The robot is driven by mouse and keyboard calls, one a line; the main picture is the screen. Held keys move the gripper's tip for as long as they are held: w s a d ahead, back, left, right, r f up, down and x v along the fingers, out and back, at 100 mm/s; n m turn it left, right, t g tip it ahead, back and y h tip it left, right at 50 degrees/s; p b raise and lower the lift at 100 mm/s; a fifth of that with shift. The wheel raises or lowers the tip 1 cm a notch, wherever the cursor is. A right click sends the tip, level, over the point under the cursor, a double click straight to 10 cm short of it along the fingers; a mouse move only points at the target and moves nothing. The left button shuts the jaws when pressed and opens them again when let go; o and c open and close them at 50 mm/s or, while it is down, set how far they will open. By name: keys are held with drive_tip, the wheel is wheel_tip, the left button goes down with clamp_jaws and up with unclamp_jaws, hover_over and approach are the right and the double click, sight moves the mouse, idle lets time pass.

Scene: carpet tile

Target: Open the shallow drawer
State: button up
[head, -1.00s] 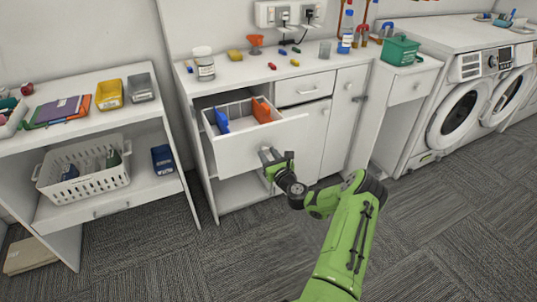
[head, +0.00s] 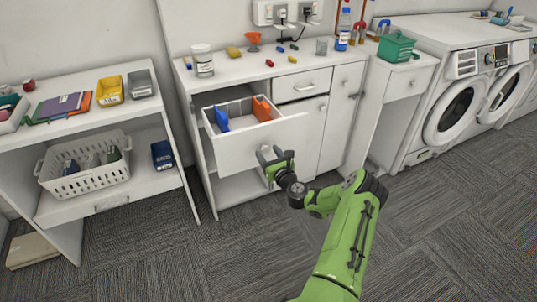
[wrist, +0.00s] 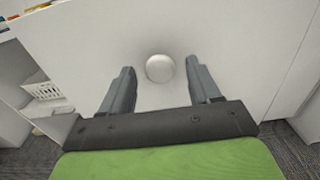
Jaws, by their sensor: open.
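A white drawer with a tall front (head: 245,148) stands pulled out of the white cabinet, showing blue and orange pieces inside. My gripper (head: 270,154) is open in front of the pulled-out drawer's face. In the wrist view its two grey fingers (wrist: 160,86) stand on either side of the drawer's round pale knob (wrist: 160,68), with a gap on both sides. The knob is hidden behind the gripper in the head view.
The countertop (head: 235,72) holds a white jar (head: 203,62), an orange funnel (head: 254,38) and small items. A shelf with a white basket (head: 85,169) stands left. Washing machines (head: 455,110) stand right. The carpet in front is clear.

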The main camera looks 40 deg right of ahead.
drive_tip(key=p+v, duration=0.2)
drive_tip(key=v, duration=1.3)
drive_tip(key=shift+s, duration=0.3)
drive_tip(key=shift+a, duration=0.15)
drive_tip(key=w+a+r+n+g+y+p, duration=0.2)
drive_tip(key=a+r+n+g+y, duration=0.3)
drive_tip(key=a+n, duration=0.7)
drive_tip(key=w+a+r+n+g+y+p, duration=0.15)
drive_tip(key=a+r+n+g+y, duration=0.4)
drive_tip(key=a+n, duration=0.7)
drive_tip(key=s+a+r+n+h+p, duration=0.2)
drive_tip(key=s+a+r+n, duration=0.1)
drive_tip(key=s+r+n, duration=0.4)
drive_tip(key=s+a+r+n+g+h+p, duration=0.1)
drive_tip(key=s+a+r+n+h+p, duration=0.1)
drive_tip(key=s+r+n, duration=0.5)
drive_tip(key=s+a+r+h, duration=0.1)
drive_tip(key=s+r, duration=0.5)
drive_tip(key=s, duration=0.1)
drive_tip(key=shift+n, duration=0.35)
